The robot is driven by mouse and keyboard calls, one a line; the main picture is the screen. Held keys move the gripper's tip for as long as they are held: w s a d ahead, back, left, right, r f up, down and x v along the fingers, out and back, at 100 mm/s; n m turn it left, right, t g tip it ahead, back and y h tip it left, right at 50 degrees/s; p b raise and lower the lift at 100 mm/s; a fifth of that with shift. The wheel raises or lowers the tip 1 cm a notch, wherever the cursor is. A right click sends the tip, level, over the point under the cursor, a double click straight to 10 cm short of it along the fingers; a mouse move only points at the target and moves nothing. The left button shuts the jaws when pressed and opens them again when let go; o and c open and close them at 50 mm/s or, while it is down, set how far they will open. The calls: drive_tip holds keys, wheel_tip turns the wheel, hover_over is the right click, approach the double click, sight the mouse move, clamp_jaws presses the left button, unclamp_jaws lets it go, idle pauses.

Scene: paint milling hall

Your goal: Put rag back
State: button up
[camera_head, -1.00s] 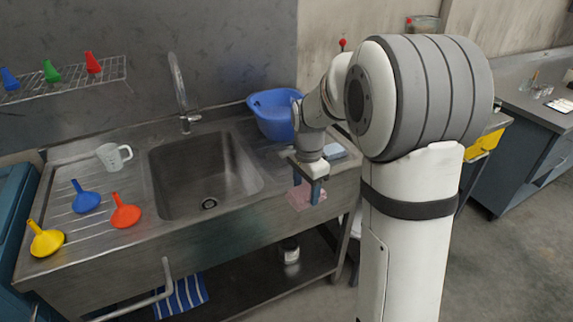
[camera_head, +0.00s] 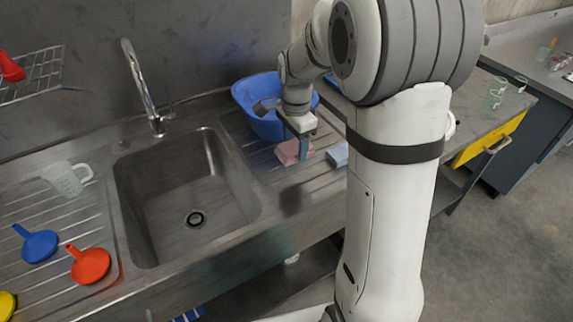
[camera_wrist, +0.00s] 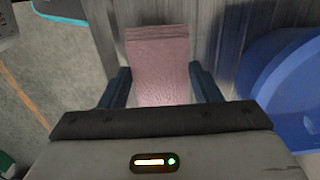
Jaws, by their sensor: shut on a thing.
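A pink rag (camera_head: 287,153) hangs in my gripper (camera_head: 295,146), low over the ribbed drainboard right of the sink. In the wrist view, the rag (camera_wrist: 160,62) lies flat between the two dark blue fingers of my gripper (camera_wrist: 162,86), which are shut on it. I cannot tell whether the rag's lower edge touches the drainboard (camera_head: 312,182). A blue basin (camera_head: 246,98) stands just behind my gripper, and it shows at the right of the wrist view (camera_wrist: 285,85).
A light blue block, perhaps a sponge (camera_head: 338,155), lies right of my gripper. The sink (camera_head: 180,190) is empty, with a faucet (camera_head: 145,85) behind it.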

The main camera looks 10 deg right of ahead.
sight(293, 178)
wheel_tip(293, 178, down, 9)
drive_tip(key=shift+s+a+f+p, duration=0.1)
drive_tip(key=shift+p, duration=0.3)
drive_tip(key=shift+f, duration=0.2)
drive_tip(key=o, duration=1)
drive_tip(key=shift+o, duration=0.2)
drive_tip(key=shift+r, duration=0.1)
